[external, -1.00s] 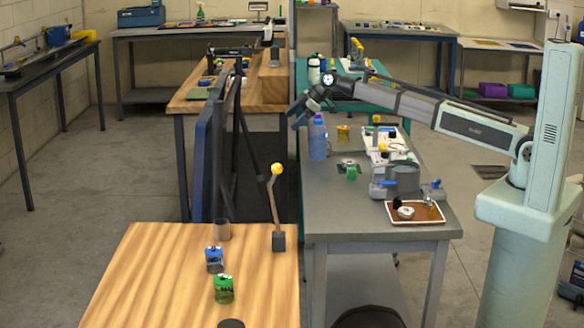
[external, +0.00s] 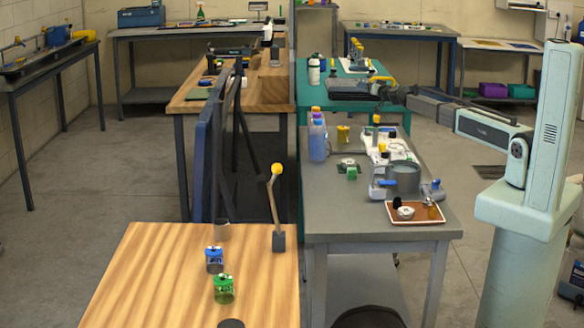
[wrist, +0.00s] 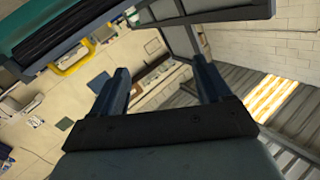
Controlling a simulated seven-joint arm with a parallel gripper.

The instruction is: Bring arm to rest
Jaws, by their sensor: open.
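My arm reaches left from its pale green base column, with the forearm pointing away toward the back. In the external view its dark far end (external: 385,93) is over or in front of the teal table (external: 303,130), and the fingers are hard to make out there. In the wrist view my gripper (wrist: 162,72) has its two dark blue fingers spread apart, with nothing between them. A blue bottle (external: 317,140) stands upright on the grey bench (external: 330,212), apart from the gripper.
The grey bench holds a grey pot (external: 404,178), a brown tray (external: 420,218) and a yellow container (external: 343,135). A wooden table (external: 150,270) with blue (external: 214,260) and green (external: 223,290) jars stands at front left. Dark blue panels (external: 203,165) stand behind it. The floor at left is open.

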